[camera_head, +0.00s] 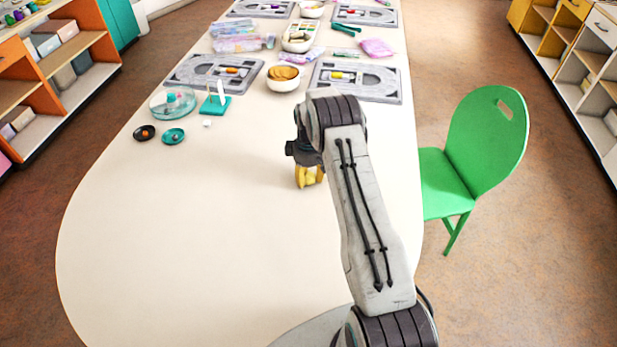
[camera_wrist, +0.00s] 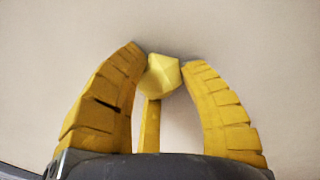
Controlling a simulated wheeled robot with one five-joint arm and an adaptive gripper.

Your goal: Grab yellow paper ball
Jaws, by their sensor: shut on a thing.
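The yellow paper ball (camera_wrist: 163,74) is pale yellow and faceted. In the wrist view it sits between the tips of my gripper's yellow ribbed fingers (camera_wrist: 160,88), which are closed on it. A third finger shows behind and below the ball. In the head view my gripper (camera_head: 309,178) points down over the white table (camera_head: 190,230), right of its middle. The ball is hard to tell from the yellow fingers there. I cannot tell whether the ball still touches the table.
Bead boards (camera_head: 357,80) and a bowl of yellow-brown pieces (camera_head: 283,78) lie farther back. A glass dish (camera_head: 173,102), a teal stand (camera_head: 214,103) and small dark and teal dishes (camera_head: 173,136) are at left. A green chair (camera_head: 487,140) stands at right. The near table is clear.

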